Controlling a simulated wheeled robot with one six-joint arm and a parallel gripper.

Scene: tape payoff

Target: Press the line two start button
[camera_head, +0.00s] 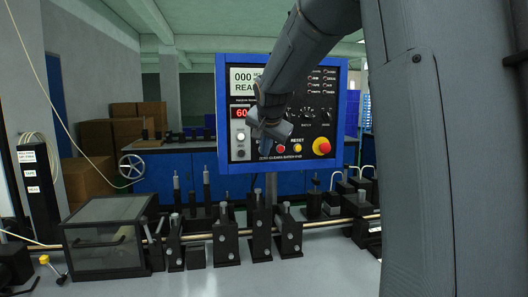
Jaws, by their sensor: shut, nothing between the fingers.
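A blue-framed control panel (222,120) stands upright at the middle of the view. I cannot read which button is line two start.
A row of black clamp blocks (225,243) on a brass rod (320,224) crosses the table below the panel. A glass-lidded box (105,250) stands at left. The white table front (260,282) is clear. My arm fills the right side.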

